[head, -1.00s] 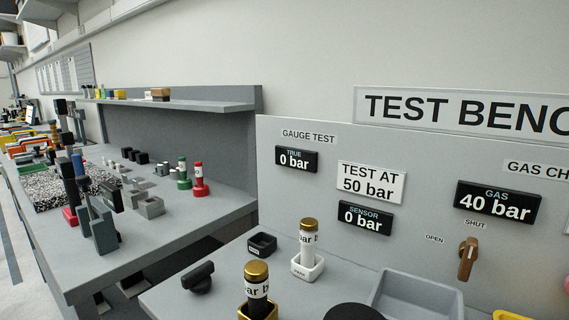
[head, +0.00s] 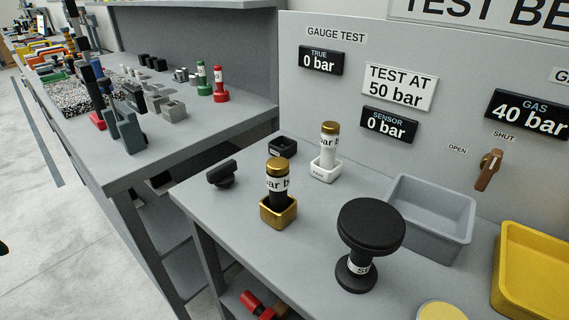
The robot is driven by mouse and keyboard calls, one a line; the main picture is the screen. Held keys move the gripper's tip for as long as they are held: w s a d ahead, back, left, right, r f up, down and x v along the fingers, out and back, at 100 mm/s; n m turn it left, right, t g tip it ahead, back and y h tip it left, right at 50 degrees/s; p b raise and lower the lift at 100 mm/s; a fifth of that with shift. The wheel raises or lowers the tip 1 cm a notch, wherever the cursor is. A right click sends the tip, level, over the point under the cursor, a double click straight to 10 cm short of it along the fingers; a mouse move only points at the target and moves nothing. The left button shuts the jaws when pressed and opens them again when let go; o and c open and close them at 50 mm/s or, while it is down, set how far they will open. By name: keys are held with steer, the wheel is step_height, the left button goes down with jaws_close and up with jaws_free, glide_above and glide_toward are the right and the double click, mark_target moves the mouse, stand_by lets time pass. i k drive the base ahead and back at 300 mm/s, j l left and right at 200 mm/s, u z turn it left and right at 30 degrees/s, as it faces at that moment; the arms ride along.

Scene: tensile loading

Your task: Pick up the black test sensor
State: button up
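A black cylinder with a gold cap and a white label reading "bar" (head: 278,185) stands upright in a square gold holder (head: 278,212) on the test bench. Behind it to the right, a white cylinder with a gold cap (head: 329,143) stands in a white holder (head: 323,170). The black cylinder fits the black test sensor best, but no readable label confirms this. A small, seemingly empty black holder (head: 283,147) sits behind the gold one. My gripper is in no view, so its state is hidden.
A black round-topped post (head: 370,228) stands at the bench front, right of the gold holder. A black knob (head: 221,174) lies left. A grey tray (head: 437,228) and a yellow tray (head: 535,280) are on the right. The panel (head: 300,80) rises behind. A cluttered bench (head: 160,150) stands left.

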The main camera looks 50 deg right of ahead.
mark_target(277, 168)
steer(key=k+j+u, duration=0.15)
steer(key=k, duration=0.3)
steer(key=k+j+u, duration=0.15)
steer(key=k, duration=0.35)
steer(key=k+j+u, duration=0.15)
steer(key=k, duration=0.3)
steer(key=k+j+u, duration=0.15)
steer(key=k+j, duration=0.15)
steer(key=k, duration=0.15)
